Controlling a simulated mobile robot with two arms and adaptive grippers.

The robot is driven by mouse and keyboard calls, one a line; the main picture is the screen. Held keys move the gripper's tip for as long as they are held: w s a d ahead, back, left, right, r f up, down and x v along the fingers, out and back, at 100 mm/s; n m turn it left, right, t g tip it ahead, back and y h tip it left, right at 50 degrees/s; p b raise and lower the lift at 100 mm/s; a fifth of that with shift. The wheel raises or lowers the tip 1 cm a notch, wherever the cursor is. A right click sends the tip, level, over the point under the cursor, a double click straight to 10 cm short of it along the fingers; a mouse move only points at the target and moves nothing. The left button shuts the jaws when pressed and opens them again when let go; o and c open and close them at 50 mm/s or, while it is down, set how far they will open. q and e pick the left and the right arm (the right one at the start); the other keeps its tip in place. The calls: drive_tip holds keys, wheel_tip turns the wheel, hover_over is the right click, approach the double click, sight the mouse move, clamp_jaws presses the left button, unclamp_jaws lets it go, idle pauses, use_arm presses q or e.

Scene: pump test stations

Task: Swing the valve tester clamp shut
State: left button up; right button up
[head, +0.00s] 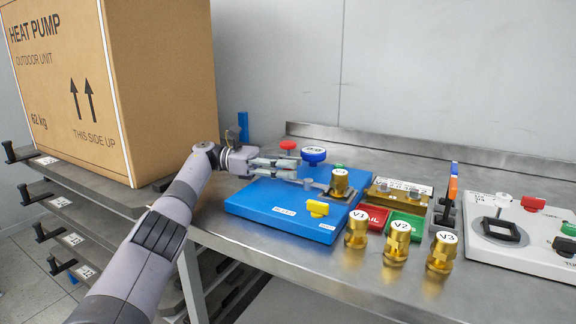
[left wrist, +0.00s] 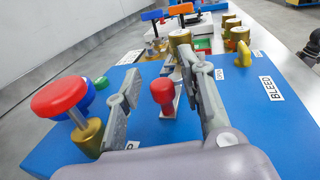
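The blue valve tester (head: 275,212) sits on the steel bench, with a brass valve (head: 340,182) standing upright at its right end. In the left wrist view the brass valve (left wrist: 180,38) is beyond my fingertips. A small red knob (left wrist: 163,91) on a metal lever plate, apparently the clamp handle, stands between my left gripper's fingers; the head view hides it. My left gripper (head: 298,169) is low over the tester, fingers apart; it also shows in the left wrist view (left wrist: 159,66). I see no contact with the knob. My right gripper is not in view.
A red mushroom button (head: 288,145) and blue knob (head: 313,155) stand close by the left gripper. A yellow handle (head: 317,208) is at the tester's front. Brass valves V1 (head: 357,228), V2 (head: 398,241) and V3 (head: 442,252) stand right. A carton (head: 160,80) is at left.

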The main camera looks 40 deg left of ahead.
use_arm(q)
wheel_tip(320, 180, up, 10)
drive_tip(key=shift+r, duration=0.1)
idle(0.6)
idle(0.4)
